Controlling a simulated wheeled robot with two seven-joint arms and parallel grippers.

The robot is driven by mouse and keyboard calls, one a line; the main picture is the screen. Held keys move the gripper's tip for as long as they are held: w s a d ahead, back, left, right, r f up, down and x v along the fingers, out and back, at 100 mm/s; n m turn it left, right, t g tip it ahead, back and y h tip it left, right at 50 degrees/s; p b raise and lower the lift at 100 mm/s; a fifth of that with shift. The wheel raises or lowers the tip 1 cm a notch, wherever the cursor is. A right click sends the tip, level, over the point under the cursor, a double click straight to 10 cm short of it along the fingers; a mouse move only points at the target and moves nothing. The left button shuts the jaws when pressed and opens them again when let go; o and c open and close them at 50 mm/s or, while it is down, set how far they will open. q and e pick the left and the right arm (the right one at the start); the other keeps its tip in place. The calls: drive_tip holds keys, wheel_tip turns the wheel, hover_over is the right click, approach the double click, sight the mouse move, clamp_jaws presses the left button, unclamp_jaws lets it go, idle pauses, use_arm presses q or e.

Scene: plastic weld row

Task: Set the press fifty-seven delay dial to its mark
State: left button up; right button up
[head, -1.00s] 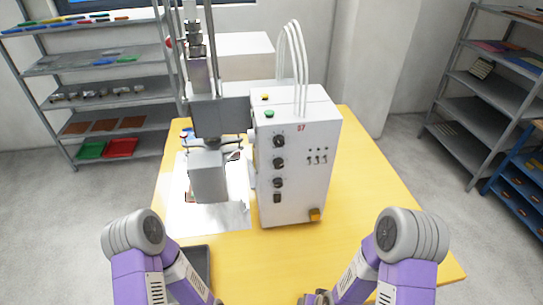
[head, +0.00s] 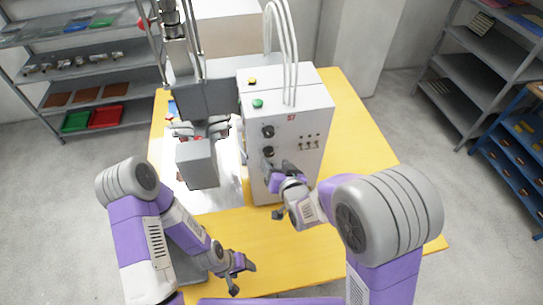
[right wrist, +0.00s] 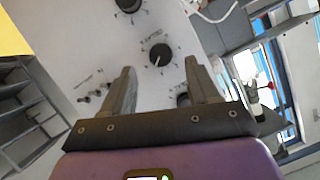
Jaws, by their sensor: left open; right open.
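The white press control box (head: 290,120), marked 57, stands on the yellow table with a column of black dials on its front. The upper dial (head: 268,131) and the one below it (head: 268,151) show in the head view; my right gripper hides the lower part. My right gripper (head: 278,168) is open, close to the box front. In the right wrist view, a black dial (right wrist: 160,54) with a white pointer line lies between the open fingers, apparently untouched. Its label is too small to read. My left gripper (head: 243,278) is open and empty above the table's front.
The press head (head: 197,163) stands left of the box. Small switches (head: 308,145) sit right of the dials, and white hoses (head: 285,50) rise from the box top. The yellow table (head: 355,140) is clear on the right. Shelves stand at both sides.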

sight(269, 155)
drive_tip(key=shift+x, duration=2.3)
drive_tip(key=c, duration=1)
